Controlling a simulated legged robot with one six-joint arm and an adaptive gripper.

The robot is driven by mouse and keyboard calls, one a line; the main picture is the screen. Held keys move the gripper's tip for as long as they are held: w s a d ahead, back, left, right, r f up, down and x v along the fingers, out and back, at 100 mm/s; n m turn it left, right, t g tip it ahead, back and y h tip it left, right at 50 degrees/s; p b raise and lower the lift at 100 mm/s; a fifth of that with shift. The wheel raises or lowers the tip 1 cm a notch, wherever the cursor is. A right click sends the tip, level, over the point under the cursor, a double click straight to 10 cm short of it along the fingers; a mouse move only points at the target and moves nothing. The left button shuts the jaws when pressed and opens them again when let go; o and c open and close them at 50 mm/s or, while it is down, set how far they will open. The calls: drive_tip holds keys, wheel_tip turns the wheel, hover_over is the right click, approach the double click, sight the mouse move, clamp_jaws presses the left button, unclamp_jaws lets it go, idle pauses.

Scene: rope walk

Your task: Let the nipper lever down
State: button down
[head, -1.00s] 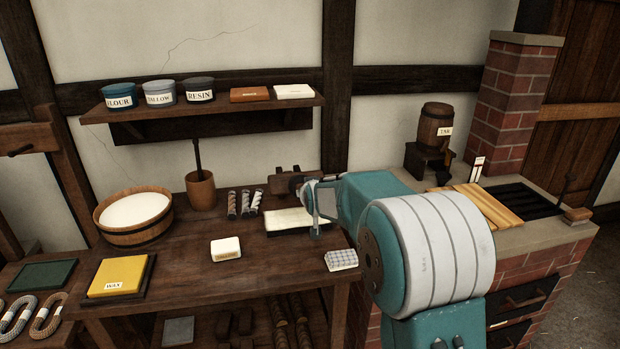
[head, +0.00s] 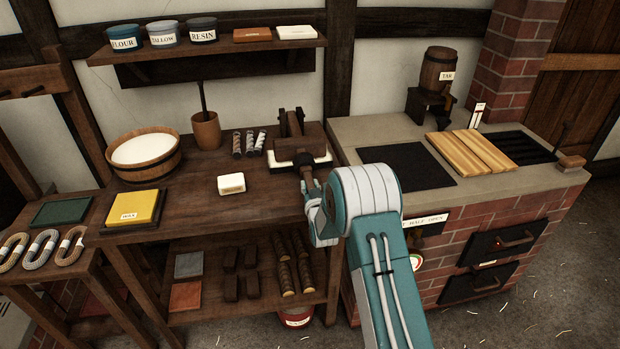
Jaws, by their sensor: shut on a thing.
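The nipper (head: 311,142) is a dark wooden block with upright posts, standing over a pale tray (head: 324,161) at the back right of the bench. Its lever (head: 303,173) reaches forward from the block toward me and seems to slope down. My gripper (head: 309,187) is at the front end of the lever and shut on it. My wrist hides part of the fingers and the lever's tip. The exact gap between the nipper's block and the tray is too small to tell.
A white block (head: 231,184) lies left of my gripper on the bench (head: 200,215). A brick stove (head: 470,185) is close on the right. The bench's front middle is clear.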

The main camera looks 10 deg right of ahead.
drive_tip(key=shift+f, duration=0.3)
drive_tip(key=shift+f, duration=0.2)
drive_tip(key=shift+c, duration=2)
unclamp_jaws()
drive_tip(key=shift+w+f, duration=0.1)
drive_tip(key=shift+a, duration=0.1)
drive_tip(key=s, duration=1.2)
